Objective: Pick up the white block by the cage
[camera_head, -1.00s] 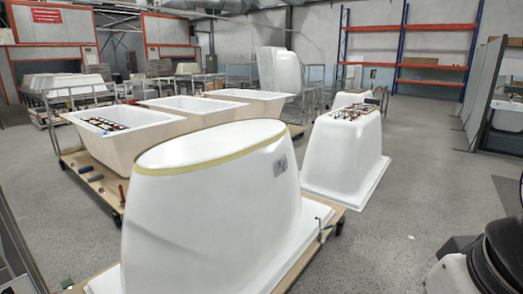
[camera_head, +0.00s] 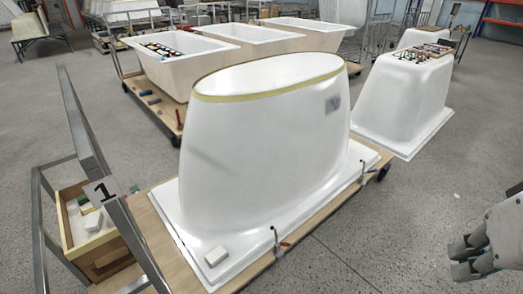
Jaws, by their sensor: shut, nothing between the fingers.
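A small white block (camera_head: 216,256) lies on the front left corner of the white rim around the upturned bathtub shell (camera_head: 275,150). More pale blocks (camera_head: 95,221) lie in a wooden box (camera_head: 112,243) beside the grey metal frame (camera_head: 82,140), which may be the cage, at the left. My gripper (camera_head: 458,261) is at the lower right edge, shut and empty, well to the right of the shell and apart from every block. Part of it is cut off by the picture edge.
The shell stands on a wooden pallet (camera_head: 150,222) with clamps (camera_head: 277,243) at its front edge. Another white shell (camera_head: 405,95) stands behind at right. Several tubs (camera_head: 190,70) stand on a cart behind. Grey floor (camera_head: 400,215) is clear at right.

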